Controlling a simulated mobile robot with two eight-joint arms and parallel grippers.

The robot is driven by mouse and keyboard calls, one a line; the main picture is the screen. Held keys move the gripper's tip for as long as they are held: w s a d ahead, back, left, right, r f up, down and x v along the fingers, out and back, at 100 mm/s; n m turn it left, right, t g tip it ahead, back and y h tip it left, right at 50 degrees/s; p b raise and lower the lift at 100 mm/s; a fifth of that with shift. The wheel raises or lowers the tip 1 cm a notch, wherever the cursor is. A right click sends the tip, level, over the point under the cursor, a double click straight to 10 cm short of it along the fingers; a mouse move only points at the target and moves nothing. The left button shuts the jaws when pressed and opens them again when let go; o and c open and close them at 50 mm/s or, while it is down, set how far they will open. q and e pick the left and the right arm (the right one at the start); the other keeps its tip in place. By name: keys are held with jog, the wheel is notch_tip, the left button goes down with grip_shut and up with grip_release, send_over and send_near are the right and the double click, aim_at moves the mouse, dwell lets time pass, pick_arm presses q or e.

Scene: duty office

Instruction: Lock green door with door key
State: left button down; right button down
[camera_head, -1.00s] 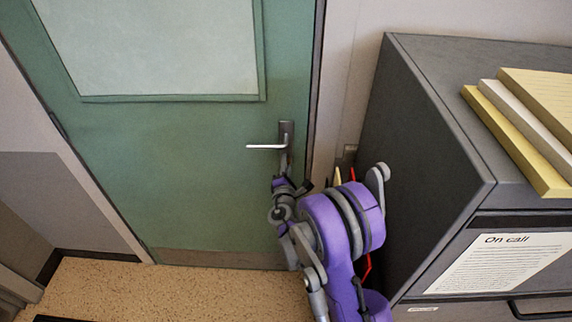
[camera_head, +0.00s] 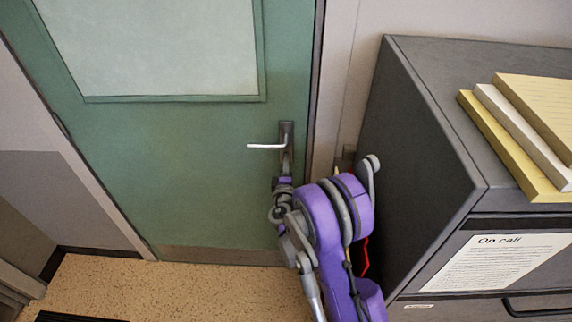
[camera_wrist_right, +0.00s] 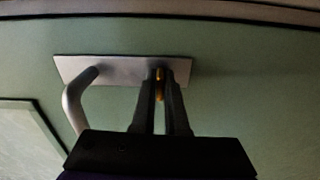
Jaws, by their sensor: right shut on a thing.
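The green door (camera_head: 180,180) has a window panel and a silver lever handle (camera_head: 266,146) on a dark plate (camera_head: 287,133). My right gripper (camera_head: 284,178) is at the lower end of that plate. In the right wrist view, the plate (camera_wrist_right: 120,68) and lever (camera_wrist_right: 72,105) show on the green door, and my right gripper (camera_wrist_right: 160,88) is shut on the door key (camera_wrist_right: 159,84), a small brass-coloured piece between the fingers. The fingers hide most of the key and the keyhole, so I cannot tell how far in the key is. My left gripper is out of view.
A dark grey cabinet (camera_head: 415,150) stands close to the right of my right arm, with yellow and white pads (camera_head: 510,140) on top and an "On call" sheet (camera_head: 495,265) on its front.

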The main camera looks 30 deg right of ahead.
jog(key=c, duration=0.9)
grip_release()
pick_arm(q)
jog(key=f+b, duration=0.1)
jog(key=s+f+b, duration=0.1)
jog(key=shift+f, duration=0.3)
pick_arm(e)
jog(key=v, duration=0.9)
jog(key=shift+s, duration=0.1)
